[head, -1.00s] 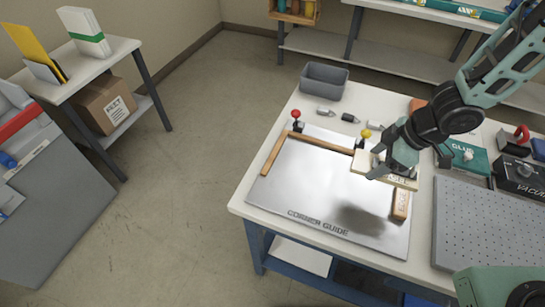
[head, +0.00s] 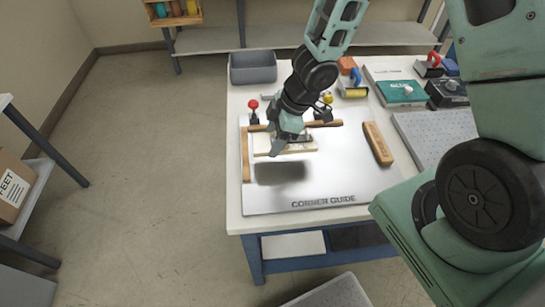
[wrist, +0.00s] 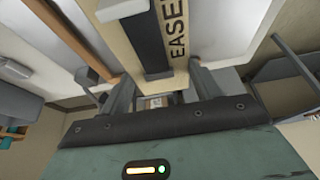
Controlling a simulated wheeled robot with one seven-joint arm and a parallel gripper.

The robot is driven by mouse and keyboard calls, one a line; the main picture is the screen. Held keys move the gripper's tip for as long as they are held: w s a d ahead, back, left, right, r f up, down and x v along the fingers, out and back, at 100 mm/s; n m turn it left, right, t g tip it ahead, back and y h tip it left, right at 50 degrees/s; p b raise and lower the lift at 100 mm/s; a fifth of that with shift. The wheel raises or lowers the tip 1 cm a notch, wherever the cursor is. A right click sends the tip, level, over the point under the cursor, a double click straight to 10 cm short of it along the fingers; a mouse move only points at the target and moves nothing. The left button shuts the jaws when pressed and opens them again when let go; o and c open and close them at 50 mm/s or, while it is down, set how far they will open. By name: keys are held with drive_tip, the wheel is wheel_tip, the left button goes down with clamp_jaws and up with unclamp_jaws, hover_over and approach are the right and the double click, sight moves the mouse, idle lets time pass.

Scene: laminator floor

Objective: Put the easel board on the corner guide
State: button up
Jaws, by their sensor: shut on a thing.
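The easel board (head: 262,143) is a small cream board, partly hidden by my gripper (head: 287,140) in the head view. In the wrist view the board (wrist: 181,38) shows dark letters reading "EASE" and a dark strip. My gripper is shut on it. The corner guide (head: 335,176) is a grey metal plate with wooden strips along its left and back edges. The board is over the plate's back left part, near the corner of the strips. A dark shadow on the plate in front of it suggests the board is held above the surface.
A wooden block (head: 378,144) lies on the plate's right side. A red-knobbed clamp (head: 253,112) and a yellow knob (head: 328,99) stand behind the strips. A grey bin (head: 253,67) is at the back left. A perforated panel (head: 428,135) and tools lie to the right.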

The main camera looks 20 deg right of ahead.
drive_tip(key=shift+f+b, duration=1.6)
drive_tip(key=shift+f, duration=1)
drive_tip(key=shift+f, duration=0.2)
drive_tip(key=o, duration=1)
drive_tip(key=shift+r, duration=0.1)
drive_tip(key=shift+r, duration=0.1)
